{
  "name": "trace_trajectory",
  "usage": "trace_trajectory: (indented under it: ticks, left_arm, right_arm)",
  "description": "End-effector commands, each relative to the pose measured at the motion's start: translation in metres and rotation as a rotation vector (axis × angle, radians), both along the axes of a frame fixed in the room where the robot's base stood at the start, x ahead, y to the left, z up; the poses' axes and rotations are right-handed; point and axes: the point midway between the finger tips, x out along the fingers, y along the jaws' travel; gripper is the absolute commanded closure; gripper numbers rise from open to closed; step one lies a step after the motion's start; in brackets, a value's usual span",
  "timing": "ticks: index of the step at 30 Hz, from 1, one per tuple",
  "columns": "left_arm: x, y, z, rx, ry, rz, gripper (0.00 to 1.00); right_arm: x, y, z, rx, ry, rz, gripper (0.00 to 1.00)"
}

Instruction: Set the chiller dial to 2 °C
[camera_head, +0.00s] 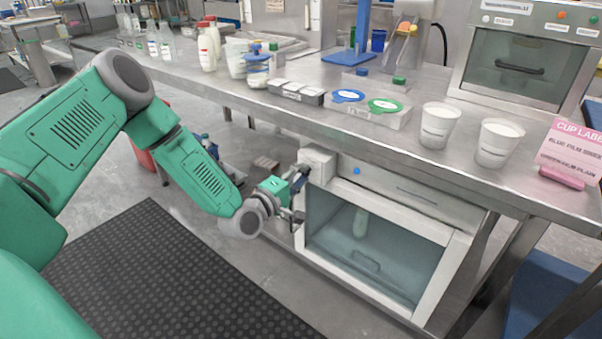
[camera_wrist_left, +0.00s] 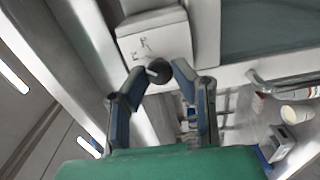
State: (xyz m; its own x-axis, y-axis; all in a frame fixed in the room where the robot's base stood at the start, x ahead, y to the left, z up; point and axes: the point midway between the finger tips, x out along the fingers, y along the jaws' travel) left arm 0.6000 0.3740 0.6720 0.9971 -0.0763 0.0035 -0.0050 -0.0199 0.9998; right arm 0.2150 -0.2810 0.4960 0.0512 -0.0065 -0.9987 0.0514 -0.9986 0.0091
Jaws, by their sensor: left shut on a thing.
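The chiller (camera_head: 375,250) is a white cabinet with a glass door under the steel bench. A pale box (camera_head: 317,161) sits at its upper left corner, and it also shows in the left wrist view (camera_wrist_left: 155,42) with small dark marks. The dial (camera_wrist_left: 158,70) is a round dark knob below those marks. My left gripper (camera_head: 297,196) is at the chiller's left edge, in front of the box. In the left wrist view its fingertips (camera_wrist_left: 159,74) close on the dial from both sides. The dial is hidden in the head view, and its setting is not readable. My right gripper is not in view.
The bench (camera_head: 300,75) above carries a tray with blue and green lids (camera_head: 365,105), two white cups (camera_head: 438,125) and a pink label sign (camera_head: 570,150). A door handle (camera_wrist_left: 285,88) is right of the gripper in the wrist view. A dark mat (camera_head: 150,270) covers the floor.

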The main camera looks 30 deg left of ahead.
Motion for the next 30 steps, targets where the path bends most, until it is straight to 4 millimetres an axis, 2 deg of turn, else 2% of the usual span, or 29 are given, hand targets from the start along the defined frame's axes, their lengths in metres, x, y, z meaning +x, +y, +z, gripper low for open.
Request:
trace_trajectory:
  ticks: [15,30]
  left_arm:
    - [-0.003,-0.002,-0.006,0.413,-0.015,-0.009,1.00]
    - [-0.004,-0.003,-0.009,0.543,-0.022,-0.012,1.00]
  right_arm:
    - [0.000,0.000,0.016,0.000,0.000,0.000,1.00]
    - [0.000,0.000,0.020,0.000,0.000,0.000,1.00]
